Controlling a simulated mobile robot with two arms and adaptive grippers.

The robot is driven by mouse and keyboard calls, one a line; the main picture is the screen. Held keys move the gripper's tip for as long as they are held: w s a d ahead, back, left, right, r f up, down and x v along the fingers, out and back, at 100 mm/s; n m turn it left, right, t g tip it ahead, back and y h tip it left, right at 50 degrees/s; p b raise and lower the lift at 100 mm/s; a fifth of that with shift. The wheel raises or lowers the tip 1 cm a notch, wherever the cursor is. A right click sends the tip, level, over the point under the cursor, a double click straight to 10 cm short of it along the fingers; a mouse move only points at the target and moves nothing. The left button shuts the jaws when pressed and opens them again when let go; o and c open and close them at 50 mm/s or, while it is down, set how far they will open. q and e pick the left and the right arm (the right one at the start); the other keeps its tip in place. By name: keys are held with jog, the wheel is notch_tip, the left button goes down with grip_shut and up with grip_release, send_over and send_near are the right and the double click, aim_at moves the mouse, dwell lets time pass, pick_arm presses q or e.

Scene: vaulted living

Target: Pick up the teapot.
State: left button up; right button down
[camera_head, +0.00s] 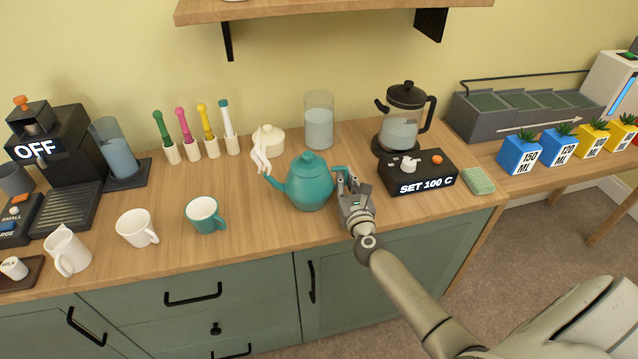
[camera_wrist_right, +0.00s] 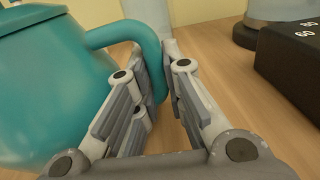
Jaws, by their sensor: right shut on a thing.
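The teal teapot (camera_head: 308,184) stands upright on the wooden counter, its lid on, its spout to the left and its handle to the right. My right gripper (camera_head: 348,181) is at the handle side of the teapot. In the right wrist view the gripper (camera_wrist_right: 160,98) has its fingers on either side of the teal handle (camera_wrist_right: 130,32), shut on it. The teapot body (camera_wrist_right: 50,85) fills the left of that view. I cannot see a gap under the teapot. My left gripper is not in view.
A black kettle base marked SET 100 C (camera_head: 418,174) stands close right of the gripper. A white pot (camera_head: 268,140) and a glass cylinder (camera_head: 318,122) stand behind the teapot. A teal mug (camera_head: 205,216) stands to the left. The counter in front of the teapot is clear.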

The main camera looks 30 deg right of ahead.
aim_at(347, 172)
jog(key=shift+r, duration=0.25)
jog(key=shift+w+r+p, duration=0.1)
jog(key=shift+r+p, duration=0.4)
notch_tip(347, 172, up, 2)
jog(key=shift+r+p, duration=0.1)
jog(key=shift+p, duration=0.65)
jog(key=s+a+r+p, duration=0.2)
jog(key=s+r, duration=0.2)
jog(key=s, duration=0.2)
jog(key=s+a+r+p, duration=0.2)
jog(key=s+r+p, duration=0.1)
jog(key=s+r, duration=0.2)
jog(key=shift+r+v, duration=0.3)
jog(key=shift+v, duration=0.9)
